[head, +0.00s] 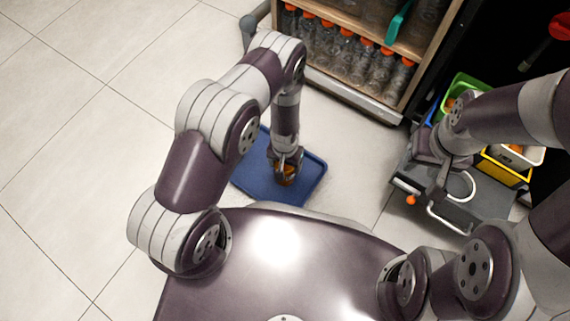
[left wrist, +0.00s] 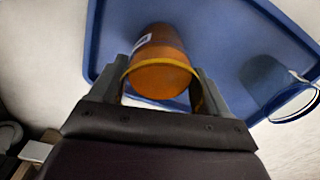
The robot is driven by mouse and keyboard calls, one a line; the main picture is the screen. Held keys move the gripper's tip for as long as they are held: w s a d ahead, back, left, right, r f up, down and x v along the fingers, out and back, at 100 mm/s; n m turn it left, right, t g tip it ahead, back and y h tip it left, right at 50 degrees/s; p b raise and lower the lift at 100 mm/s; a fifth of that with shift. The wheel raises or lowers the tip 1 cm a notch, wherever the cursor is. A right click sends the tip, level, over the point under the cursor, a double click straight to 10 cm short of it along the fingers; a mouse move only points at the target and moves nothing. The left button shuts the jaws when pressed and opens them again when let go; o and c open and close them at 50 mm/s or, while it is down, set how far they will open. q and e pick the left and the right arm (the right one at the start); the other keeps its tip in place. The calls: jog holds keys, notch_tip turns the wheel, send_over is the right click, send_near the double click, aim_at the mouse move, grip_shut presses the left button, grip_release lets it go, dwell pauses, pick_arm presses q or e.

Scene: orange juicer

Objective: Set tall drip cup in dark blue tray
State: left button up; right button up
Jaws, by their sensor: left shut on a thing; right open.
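The dark blue tray (head: 309,178) lies on the floor in the head view, with its left part behind my left arm. It also fills much of the left wrist view (left wrist: 215,22). My left gripper (head: 286,160) points down over the tray. It is shut on an orange-brown cup (head: 286,177), seemingly the tall drip cup. In the left wrist view the cup (left wrist: 160,62) shows a white label and sits between the fingers. I cannot tell whether its base touches the tray. My right gripper (head: 420,184) is open, over the grey cart at right.
A clear, glass-like rounded thing (left wrist: 285,92) overlaps the tray's edge in the left wrist view. A shelf of orange-capped bottles (head: 345,50) stands behind the tray. The grey cart (head: 490,205) holds green, yellow and white bins. The floor at left is clear.

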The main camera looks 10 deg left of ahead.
pick_arm(q)
jog(key=shift+f, duration=0.1)
jog(key=o, duration=1.3)
notch_tip(320, 180, up, 24)
jog(key=w+a+p, duration=0.2)
jog(key=p, duration=0.7)
jog(key=shift+n+t, duration=0.5)
jog(key=shift+t, duration=0.2)
jog(key=s+a+r, duration=0.1)
jog(key=s+r, duration=0.2)
jog(key=r, duration=0.3)
jog(key=s+a+r, duration=0.2)
jog(key=s+r, duration=0.2)
jog(key=r, duration=0.2)
jog(key=s+a+r, duration=0.2)
jog(key=s+r, duration=0.2)
jog(key=r, duration=0.3)
jog(key=shift+a+r, duration=0.1)
jog(key=shift+a, duration=0.05)
